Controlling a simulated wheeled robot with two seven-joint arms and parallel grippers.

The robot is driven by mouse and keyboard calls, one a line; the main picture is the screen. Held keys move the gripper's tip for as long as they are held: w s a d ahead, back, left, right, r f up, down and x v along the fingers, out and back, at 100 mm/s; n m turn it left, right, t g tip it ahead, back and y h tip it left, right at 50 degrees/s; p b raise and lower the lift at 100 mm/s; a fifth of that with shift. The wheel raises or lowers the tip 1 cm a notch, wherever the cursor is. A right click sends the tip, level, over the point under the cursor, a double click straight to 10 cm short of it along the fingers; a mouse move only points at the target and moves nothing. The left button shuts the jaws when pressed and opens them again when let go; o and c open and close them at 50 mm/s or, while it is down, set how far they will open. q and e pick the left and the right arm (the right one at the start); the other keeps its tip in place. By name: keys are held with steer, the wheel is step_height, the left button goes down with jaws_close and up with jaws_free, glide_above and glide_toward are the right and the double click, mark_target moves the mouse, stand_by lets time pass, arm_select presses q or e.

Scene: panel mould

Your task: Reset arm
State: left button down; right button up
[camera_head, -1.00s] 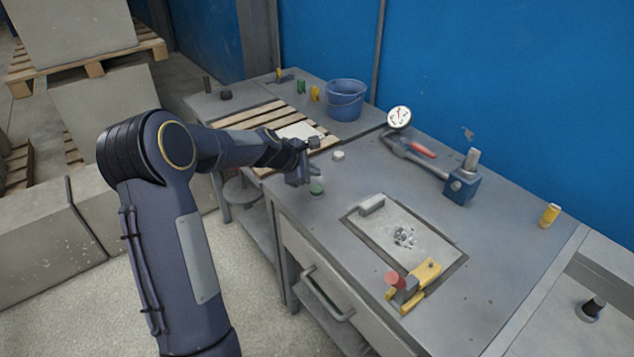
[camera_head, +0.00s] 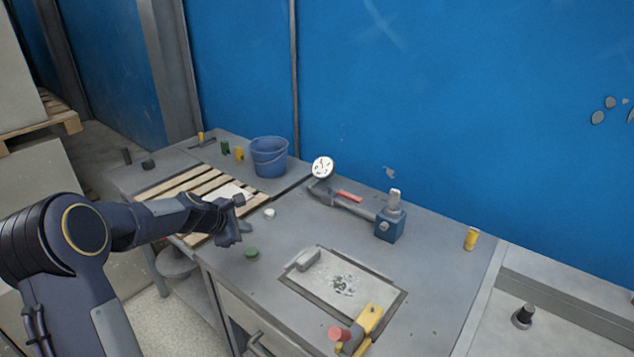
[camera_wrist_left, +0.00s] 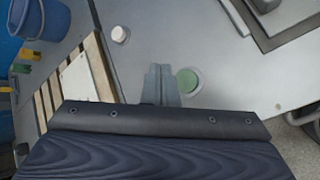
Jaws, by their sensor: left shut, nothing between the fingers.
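My left gripper (camera_head: 243,225) is at the end of the left arm, which comes in from the left of the head view. It hangs over the bench (camera_head: 290,233), beside the slatted wooden rack (camera_head: 172,186). In the left wrist view its fingers (camera_wrist_left: 161,84) are together, with nothing between them. A green round piece (camera_head: 252,253) lies on the bench near the fingers and shows just right of them in the left wrist view (camera_wrist_left: 187,81). A white round piece (camera_head: 269,212) lies farther back. My right gripper is not in view.
A blue bucket (camera_head: 269,157) stands behind the rack. A dial gauge (camera_head: 322,167) and a blue block (camera_head: 390,225) stand at the back. A recessed plate (camera_head: 343,284) with grey bits and a yellow clamp (camera_head: 368,322) is in front. A yellow cylinder (camera_head: 471,238) stands at right.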

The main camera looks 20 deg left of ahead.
arm_select(q)
steer(key=s+d+r+m+g+h, duration=0.1)
steer(key=s+d+r+m, duration=0.45)
steer(key=s, duration=0.35)
steer(key=s+d+r+m, duration=0.5)
steer(key=s+d+m, duration=0.15)
steer(key=s, duration=0.35)
steer(key=s+d+f+m+g, duration=0.1)
steer(key=s+d+f+m, duration=0.1)
steer(key=s+m, duration=0.3)
steer(key=s+d+f+m+g, duration=0.1)
steer(key=s+d+f+m, duration=0.2)
steer(key=s, duration=0.9)
steer(key=shift+s+d+m, duration=0.2)
steer(key=shift+s+m, duration=0.15)
steer(key=shift+m, duration=0.65)
